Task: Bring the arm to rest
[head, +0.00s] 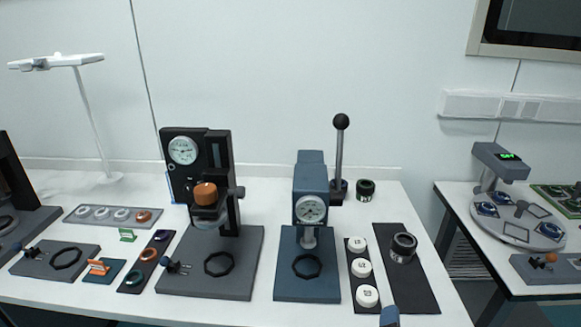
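Neither of my grippers can be made out in the head view. A small blue piece (389,316) shows at the bottom edge, cut off by the frame; I cannot tell what it belongs to. A blue press (310,172) with a round dial stands on a blue base plate (307,287) at the middle of the table. Its lever (339,155) stands nearly upright with a black ball on top. A black stand (218,150) with a dial and an orange knob (205,192) stands left of it on a grey base plate (235,282).
A black strip (357,244) holds white round pieces; a dark mat (418,294) beside it bears a dark ring (403,247). A grey tray (74,213), small mats and a white lamp (92,120) occupy the left. A gap separates the right table (482,236).

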